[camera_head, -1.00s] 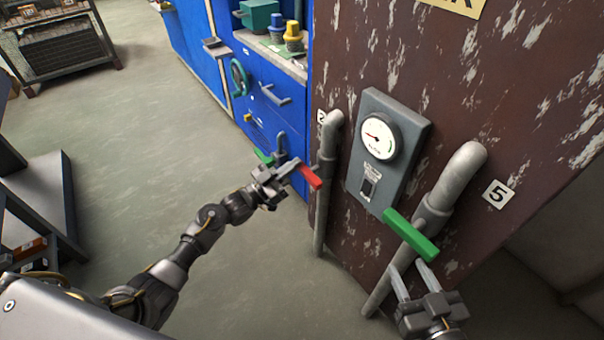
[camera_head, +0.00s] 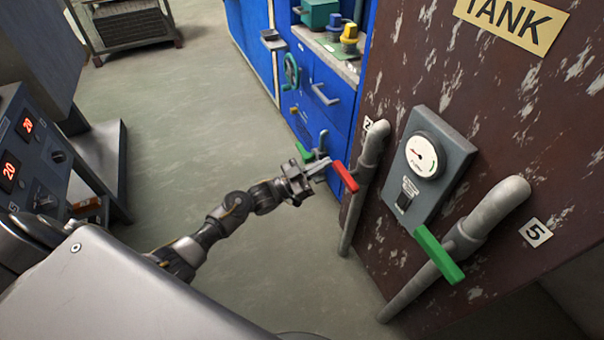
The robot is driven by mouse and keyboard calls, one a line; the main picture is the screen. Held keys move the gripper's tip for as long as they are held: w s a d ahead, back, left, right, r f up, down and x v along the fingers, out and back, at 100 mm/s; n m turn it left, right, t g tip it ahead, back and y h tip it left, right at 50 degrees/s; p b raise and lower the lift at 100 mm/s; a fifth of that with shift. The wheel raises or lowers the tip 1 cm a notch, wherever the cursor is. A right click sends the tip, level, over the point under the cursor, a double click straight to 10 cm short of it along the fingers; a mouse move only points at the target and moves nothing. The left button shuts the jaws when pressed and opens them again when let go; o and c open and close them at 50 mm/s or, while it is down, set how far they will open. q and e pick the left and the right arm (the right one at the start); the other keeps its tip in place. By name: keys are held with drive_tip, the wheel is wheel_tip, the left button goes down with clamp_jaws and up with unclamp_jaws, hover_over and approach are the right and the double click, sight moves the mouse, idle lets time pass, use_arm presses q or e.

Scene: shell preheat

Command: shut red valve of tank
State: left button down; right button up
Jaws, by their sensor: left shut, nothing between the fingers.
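The tank (camera_head: 520,110) is a rust-brown wall with flaking paint on the right. The red valve handle (camera_head: 345,176) sits on the left grey pipe (camera_head: 350,225), by the plate marked 2. It points up-left to down-right in the picture. My left gripper (camera_head: 325,169) is shut and empty, with its fingertips close to the left side of the red handle. I cannot tell whether they touch it. My right gripper is out of view.
A gauge panel (camera_head: 430,165) sits between the pipes. Blue cabinets (camera_head: 322,95) stand behind my left gripper. A control box (camera_head: 35,150) is at left; the floor between is clear.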

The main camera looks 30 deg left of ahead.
use_arm(q)
drive_tip(key=v, duration=0.6)
drive_tip(key=shift+s, duration=0.15)
drive_tip(key=shift+a, duration=0.1)
